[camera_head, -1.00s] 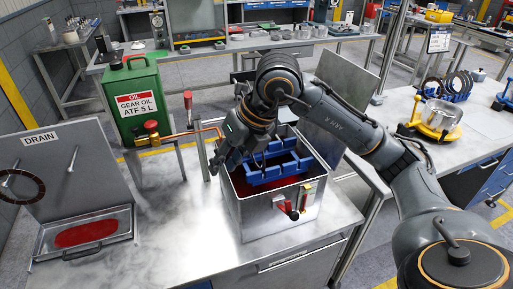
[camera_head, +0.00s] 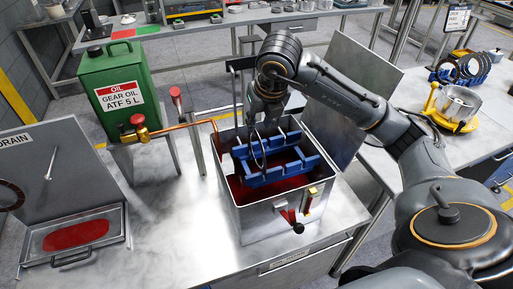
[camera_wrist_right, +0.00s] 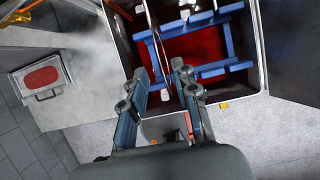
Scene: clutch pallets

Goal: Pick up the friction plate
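A thin ring, apparently the friction plate (camera_head: 264,157), stands upright in the blue rack (camera_head: 267,181) inside the metal oil bath (camera_head: 270,219). My right gripper (camera_head: 264,130) reaches down over the bath at the ring's upper part and hides some of it. In the right wrist view, the two fingers of my right gripper (camera_wrist_right: 162,80) are apart, with a gap between them. A thin edge-on strip, probably the plate, runs between them; I cannot tell if they touch it. The blue rack (camera_wrist_right: 228,45) lies below, over red liquid. My left gripper is not in view.
A green oil can (camera_head: 122,90) and a copper pipe (camera_head: 180,132) stand left of the bath. A drain tray (camera_head: 124,236) is at far left, with a dark ring (camera_head: 8,194) on its back panel. More rings (camera_head: 470,64) stand on the right bench.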

